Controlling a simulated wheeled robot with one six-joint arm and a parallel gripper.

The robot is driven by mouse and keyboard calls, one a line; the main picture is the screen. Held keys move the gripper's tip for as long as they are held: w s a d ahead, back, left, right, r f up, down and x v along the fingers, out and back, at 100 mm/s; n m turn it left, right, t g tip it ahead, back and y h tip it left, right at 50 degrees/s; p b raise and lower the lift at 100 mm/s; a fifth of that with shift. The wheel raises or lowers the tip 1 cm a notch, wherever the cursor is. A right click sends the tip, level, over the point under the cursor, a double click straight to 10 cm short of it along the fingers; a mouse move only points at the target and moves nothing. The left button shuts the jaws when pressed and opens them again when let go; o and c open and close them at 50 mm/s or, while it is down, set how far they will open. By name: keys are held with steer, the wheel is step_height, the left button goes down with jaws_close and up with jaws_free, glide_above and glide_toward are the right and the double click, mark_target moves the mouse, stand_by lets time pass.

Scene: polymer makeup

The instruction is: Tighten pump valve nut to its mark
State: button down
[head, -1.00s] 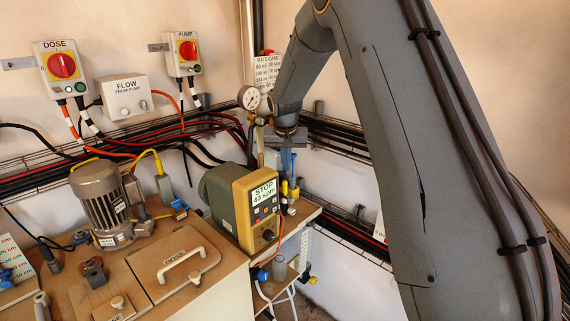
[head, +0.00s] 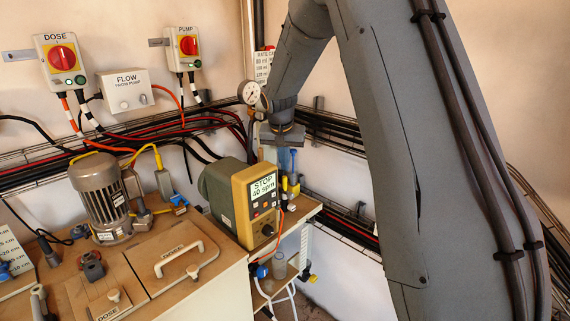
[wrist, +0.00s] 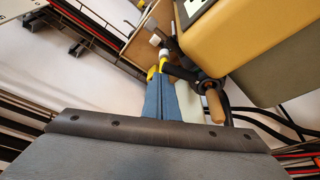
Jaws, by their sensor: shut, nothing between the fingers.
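The dosing pump (head: 240,203) is a yellow and dark green box with a "STOP 40 spm" label, on the bench's right end. My gripper (head: 291,172) points down just right of and behind it. In the wrist view its blue fingers (wrist: 163,80) are together and empty. Their tips are close to a yellow fitting (wrist: 151,73) and a black valve body (wrist: 180,71) beside the pump. The yellow fitting also shows below the fingers in the head view (head: 286,185). I cannot make out the valve nut's mark, nor whether the fingers touch the fitting.
A pressure gauge (head: 249,93) stands close to my wrist. A grey motor (head: 102,200) and a wooden lid with a white handle (head: 180,258) are on the left. A wooden-handled part (wrist: 215,106) is right of the fingers. Cables run along the wall behind.

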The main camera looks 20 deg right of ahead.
step_height(320, 180, up, 10)
steer(key=b, duration=0.3)
steer(key=shift+w+d, duration=0.15)
steer(key=shift+w, duration=0.05)
steer(key=shift+r, duration=0.1)
stand_by(0.4)
